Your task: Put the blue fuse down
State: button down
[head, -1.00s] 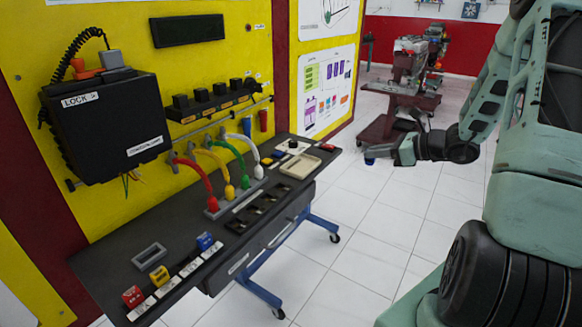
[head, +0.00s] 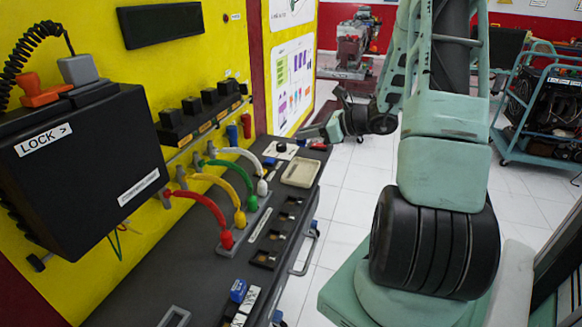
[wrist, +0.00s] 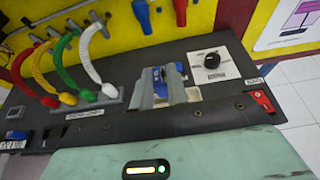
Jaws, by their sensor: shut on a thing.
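In the wrist view, the blue fuse (wrist: 172,76) is between the two grey fingers of my gripper (wrist: 165,92), which are shut on it. The fingers hide part of it. In the head view, my gripper (head: 308,132) is over the far end of the black bench (head: 190,275), by the knob panel (head: 283,149). The beige tray (head: 300,172) lies nearer on the bench; it also shows partly behind the fingers in the wrist view (wrist: 194,93). I cannot tell how high the fuse is above the bench.
Red, yellow, green and white cables (head: 205,200) arch up from the bench left of the tray. A black LOCK box (head: 85,155) hangs on the yellow wall. Another blue block (head: 238,290) sits by the white labels. A red switch (wrist: 263,101) is at the bench's right edge.

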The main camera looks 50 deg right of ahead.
notch_tip(320, 180, down, 9)
jog(key=shift+p, duration=0.45)
jog(key=shift+f, duration=0.1)
jog(key=shift+f, duration=0.15)
jog(key=c, duration=1.4)
grip_release()
jog(key=shift+r, duration=0.2)
